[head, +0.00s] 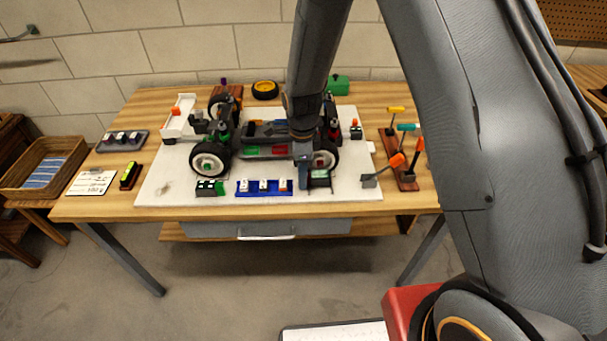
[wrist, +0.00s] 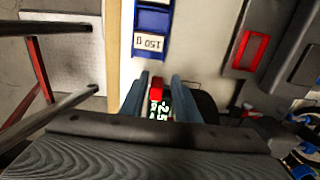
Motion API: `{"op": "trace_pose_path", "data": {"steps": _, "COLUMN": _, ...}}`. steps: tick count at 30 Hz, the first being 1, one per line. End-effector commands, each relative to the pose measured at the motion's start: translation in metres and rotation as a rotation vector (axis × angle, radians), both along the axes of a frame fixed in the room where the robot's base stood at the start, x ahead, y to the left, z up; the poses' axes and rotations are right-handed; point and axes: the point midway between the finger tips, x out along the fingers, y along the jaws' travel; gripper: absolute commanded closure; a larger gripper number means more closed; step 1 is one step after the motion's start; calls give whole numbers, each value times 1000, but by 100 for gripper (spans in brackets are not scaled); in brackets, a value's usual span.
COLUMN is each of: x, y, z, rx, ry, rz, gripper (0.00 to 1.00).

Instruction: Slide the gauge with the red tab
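The gauge (wrist: 164,110) is a small dark block with a lit white readout that looks like "-2.5", partly cut off. Its red tab (wrist: 156,89) stands up between the two fingers of my gripper (wrist: 162,88) in the wrist view. The fingers are apart, one on each side of the tab, with the tab nearer the left finger. In the head view my gripper (head: 304,181) points down at the front of the white mat. The dark gauge body (head: 320,182) shows beside it there, and the red tab is hidden.
A blue tray of weights (head: 264,193) lies just left of the gripper; one weight reads "150 g" in the wrist view. The car chassis (head: 265,136) with wheels stands behind on the white mat (head: 340,192).

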Motion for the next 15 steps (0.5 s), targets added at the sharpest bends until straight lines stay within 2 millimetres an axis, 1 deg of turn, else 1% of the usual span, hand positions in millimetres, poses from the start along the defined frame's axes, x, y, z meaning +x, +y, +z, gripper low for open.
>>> {"op": "trace_pose_path", "data": {"steps": 5, "x": 1, "y": -1, "z": 4, "rx": 0, "ry": -2, "rz": -1, "gripper": 67}}
{"op": "trace_pose_path", "data": {"steps": 8, "x": 1, "y": -1, "z": 11, "rx": 1, "ry": -3, "rz": -2, "gripper": 67}}
{"op": "trace_pose_path", "data": {"steps": 15, "x": 2, "y": -2, "z": 39, "rx": 2, "ry": -6, "rz": -4, "gripper": 67}}
